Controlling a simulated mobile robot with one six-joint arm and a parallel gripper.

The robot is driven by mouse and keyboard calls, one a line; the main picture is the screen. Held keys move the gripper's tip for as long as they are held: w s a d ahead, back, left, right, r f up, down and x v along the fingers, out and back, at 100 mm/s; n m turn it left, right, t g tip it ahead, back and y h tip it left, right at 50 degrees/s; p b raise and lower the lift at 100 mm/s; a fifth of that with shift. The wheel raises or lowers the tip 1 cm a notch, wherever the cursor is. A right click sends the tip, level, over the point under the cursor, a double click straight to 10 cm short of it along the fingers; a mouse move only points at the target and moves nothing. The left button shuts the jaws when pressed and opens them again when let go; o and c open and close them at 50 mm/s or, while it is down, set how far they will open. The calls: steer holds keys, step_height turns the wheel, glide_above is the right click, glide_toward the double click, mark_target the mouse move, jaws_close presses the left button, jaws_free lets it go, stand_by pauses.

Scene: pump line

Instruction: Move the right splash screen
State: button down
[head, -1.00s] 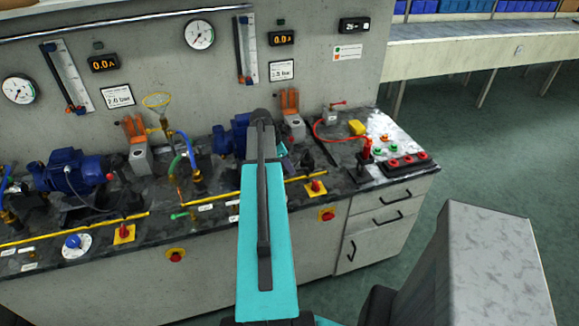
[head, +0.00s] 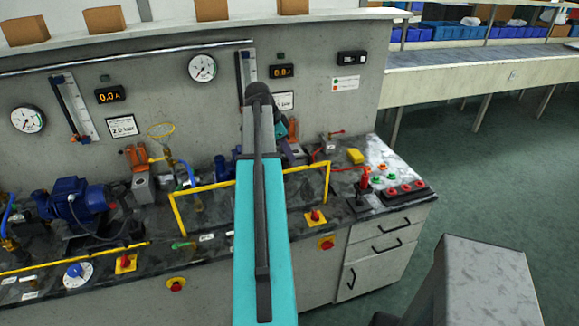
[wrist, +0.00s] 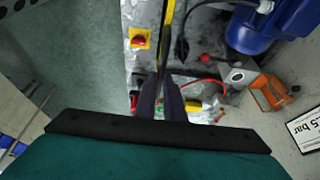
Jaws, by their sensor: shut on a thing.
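The right splash screen shows as a yellow frame (head: 207,185) standing up from the front of the bench in the head view. Its top bar runs behind my arm, and the pane inside looks clear. In the wrist view its yellow bar (wrist: 169,22) runs down to my fingertips. My gripper (head: 289,150) is at the top bar, right of the frame's middle, partly hidden by my arm. The dark fingers (wrist: 160,104) are closed together on the bar in the wrist view.
Behind the frame stand orange-handled valves (head: 138,160) and a gauge wall. A red switch on a yellow plate (head: 316,217) sits at the front right, with a yellow block (head: 355,156) and red hose beyond. A left yellow bar (head: 75,257) lies low along the bench front.

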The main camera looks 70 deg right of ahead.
step_height(320, 180, up, 6)
steer(key=shift+f+p, duration=0.15)
steer(key=shift+p, duration=0.25)
steer(key=shift+w+d, duration=0.1)
steer(key=shift+d, duration=0.05)
steer(key=c, duration=1.8)
jaws_free()
steer(key=shift+r, duration=0.25)
steer(key=shift+c, duration=0.2)
steer(key=shift+f, duration=0.15)
steer(key=b+v, duration=0.4)
steer(key=v, duration=1)
steer(key=shift+s, duration=0.3)
